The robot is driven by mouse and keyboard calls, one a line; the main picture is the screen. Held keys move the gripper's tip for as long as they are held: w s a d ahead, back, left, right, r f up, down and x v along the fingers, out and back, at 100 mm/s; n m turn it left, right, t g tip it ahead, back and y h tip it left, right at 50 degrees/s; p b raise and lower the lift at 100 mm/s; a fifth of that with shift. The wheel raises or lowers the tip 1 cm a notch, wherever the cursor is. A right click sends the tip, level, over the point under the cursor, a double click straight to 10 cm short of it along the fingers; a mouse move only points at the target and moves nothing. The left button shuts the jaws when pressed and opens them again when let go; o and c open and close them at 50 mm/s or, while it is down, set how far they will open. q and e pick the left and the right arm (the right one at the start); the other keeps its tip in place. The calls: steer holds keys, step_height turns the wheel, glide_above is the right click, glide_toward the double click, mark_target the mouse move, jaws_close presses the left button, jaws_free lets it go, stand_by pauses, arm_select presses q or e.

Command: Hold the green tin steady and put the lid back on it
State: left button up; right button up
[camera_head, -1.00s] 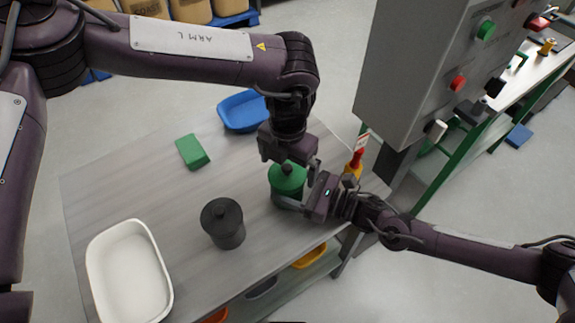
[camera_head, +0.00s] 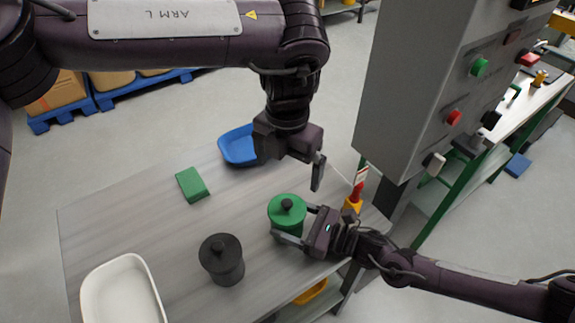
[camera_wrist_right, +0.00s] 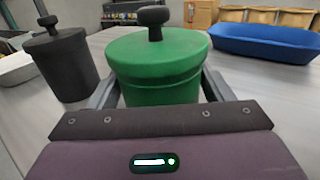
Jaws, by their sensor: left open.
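The green tin (camera_head: 287,223) stands on the grey table, and its green lid (camera_head: 279,207) with a black knob sits on top, looking level. The tin and lid also show large in the right wrist view (camera_wrist_right: 160,92). My right gripper (camera_head: 299,222) has one finger on each side of the tin's body, below the lid, and looks shut on it. My left gripper (camera_head: 292,168) is open and empty, above and behind the tin, clear of the knob. Its far-left finger is mostly hidden.
A dark lidded tin (camera_head: 222,266) stands left of the green one. A white tray (camera_head: 150,282), a green block (camera_head: 192,185) and a blue tray (camera_head: 228,160) are on the table (camera_head: 130,215). A grey control box (camera_head: 410,100) rises at right.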

steer(key=o, duration=0.4)
arm_select(q)
step_height(320, 180, down, 2)
steer(key=shift+f+b, duration=0.1)
steer(key=shift+b, duration=0.95)
arm_select(e)
steer(key=v, duration=0.7)
steer(key=shift+f, duration=0.1)
steer(key=shift+s+d, duration=0.15)
steer(key=shift+d, duration=0.2)
